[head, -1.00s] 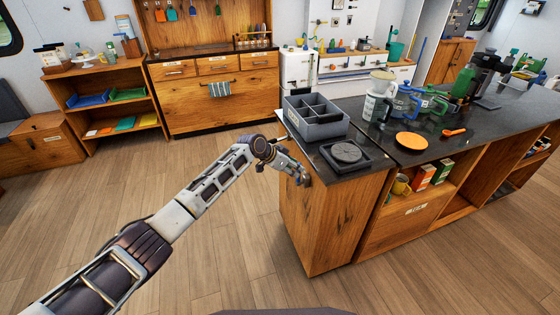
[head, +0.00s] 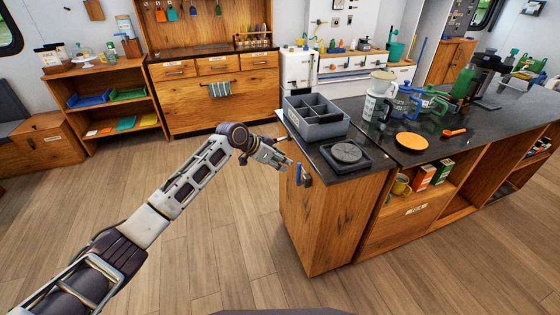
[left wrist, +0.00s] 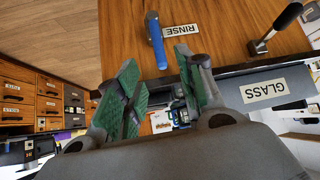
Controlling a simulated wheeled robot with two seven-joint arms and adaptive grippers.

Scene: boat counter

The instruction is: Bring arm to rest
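My left gripper (head: 287,164) is just left of the counter's end panel, below the countertop edge. In the left wrist view its two green-padded fingers (left wrist: 160,85) stand apart with nothing held between them. A blue handle (head: 299,173) is on the end panel, just beyond the fingertips and apart from them. It also shows in the left wrist view (left wrist: 155,40), beside a RINSE label (left wrist: 181,30). My right gripper is in neither view.
A grey divided bin (head: 316,122) stands on the dark countertop near the gripper, with a black round-topped pad (head: 345,153) beside it. The wooden floor (head: 100,210) to the left is clear.

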